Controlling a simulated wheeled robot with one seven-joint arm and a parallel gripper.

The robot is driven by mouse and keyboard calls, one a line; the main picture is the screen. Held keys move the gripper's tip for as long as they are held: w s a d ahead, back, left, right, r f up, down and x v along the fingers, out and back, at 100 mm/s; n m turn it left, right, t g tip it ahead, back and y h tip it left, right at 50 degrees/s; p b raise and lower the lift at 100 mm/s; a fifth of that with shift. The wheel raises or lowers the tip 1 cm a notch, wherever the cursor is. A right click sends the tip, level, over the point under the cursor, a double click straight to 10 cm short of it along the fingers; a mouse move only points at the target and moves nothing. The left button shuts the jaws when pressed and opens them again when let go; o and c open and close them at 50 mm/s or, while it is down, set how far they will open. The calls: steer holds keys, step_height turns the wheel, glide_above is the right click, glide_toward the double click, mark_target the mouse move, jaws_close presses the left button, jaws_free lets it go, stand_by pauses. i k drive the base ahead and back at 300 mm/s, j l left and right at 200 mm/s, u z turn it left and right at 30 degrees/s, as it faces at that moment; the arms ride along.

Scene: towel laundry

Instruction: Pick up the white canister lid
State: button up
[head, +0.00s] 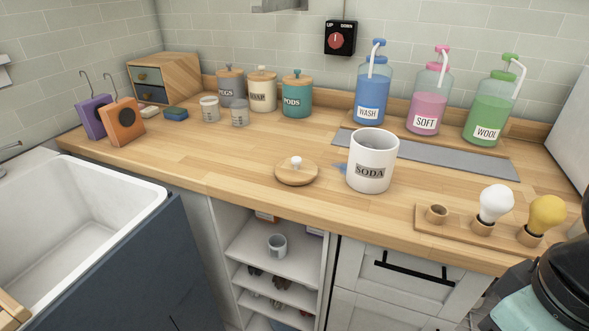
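The white canister (372,172), labelled SODA, stands upright and open on the wooden counter, right of the middle. Its lid (296,175) lies just to its left on the counter, apart from it. The lid is a round wooden disc with a white knob on top, and the knob points up. My gripper is not seen in the head view.
Lidded canisters (262,90) stand at the back left. Pump bottles (428,97) stand along the back right. A wooden holder (458,229) with white and yellow bulb-shaped objects is at the front right. Counter left of the lid (200,155) is clear; a sink (75,240) lies left.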

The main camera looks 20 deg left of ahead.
mark_target(296, 171)
steer(key=i+j, duration=0.25)
steer(key=j, duration=0.2)
steer(key=i+j, duration=0.3)
steer(key=j, duration=0.15)
steer(key=i+j, duration=0.25)
steer(key=j, duration=0.2)
